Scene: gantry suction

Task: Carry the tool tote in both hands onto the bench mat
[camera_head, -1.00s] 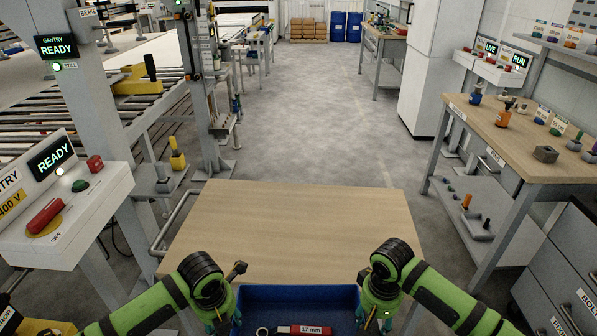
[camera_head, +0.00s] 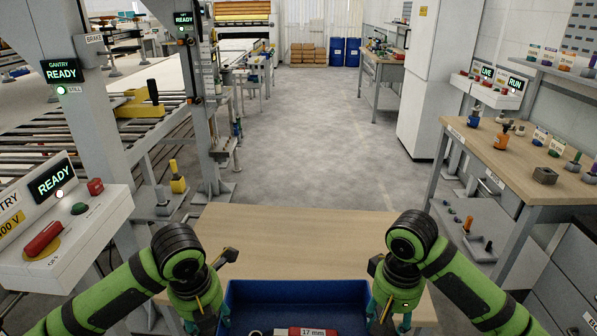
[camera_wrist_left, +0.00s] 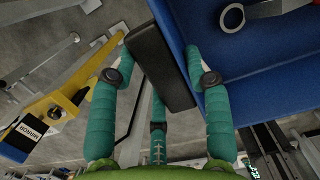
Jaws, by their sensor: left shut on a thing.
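The blue tool tote (camera_head: 240,291) is at the bottom centre of the head view, over the near part of a wooden tabletop. A red-and-white tool marked 17 mm (camera_head: 305,331) lies in it. In the left wrist view, the tote (camera_wrist_left: 265,100) shows its blue walls, a grey ring-ended tool and a black handle (camera_wrist_left: 160,65). My left gripper (camera_head: 205,318) is shut on this handle, with teal fingers on both sides (camera_wrist_left: 158,80). My right gripper (camera_head: 388,308) is at the tote's right side; its grip is hidden. I see no bench mat.
The wooden tabletop (camera_head: 300,232) is bare beyond the tote. A control console (camera_head: 70,225) stands at the left beside the gantry's roller bed. A workbench (camera_head: 480,150) with several small items stands at the right. Open floor (camera_head: 310,130) lies ahead.

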